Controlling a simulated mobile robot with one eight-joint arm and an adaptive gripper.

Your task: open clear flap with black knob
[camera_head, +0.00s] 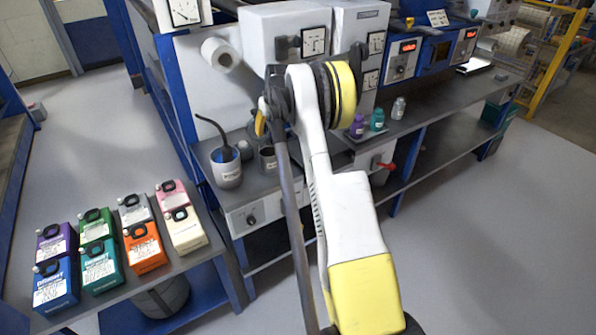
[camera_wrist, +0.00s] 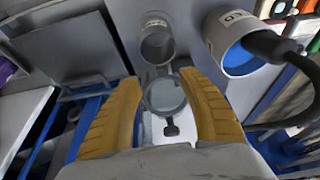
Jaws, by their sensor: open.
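My gripper (camera_wrist: 160,80) is open in the wrist view, with its two yellow fingers spread apart and nothing visibly held. A small black knob (camera_wrist: 171,129) shows low between the fingers, near the palm. It stands against a pale, glassy-looking patch that may be the clear flap; its edges are hard to tell. A round grey disc lies just above the knob, between the fingers. I cannot tell whether a finger touches anything. In the head view my arm hides most of this spot, and I cannot make out the flap or knob there.
A labelled grey cup (camera_wrist: 157,42) stands beyond the fingertips. A white pot (camera_head: 226,167) with a dark curved handle stands left of my arm. Small bottles (camera_head: 377,119) stand on the bench to the right. Several coloured jugs (camera_head: 145,248) fill the left shelf.

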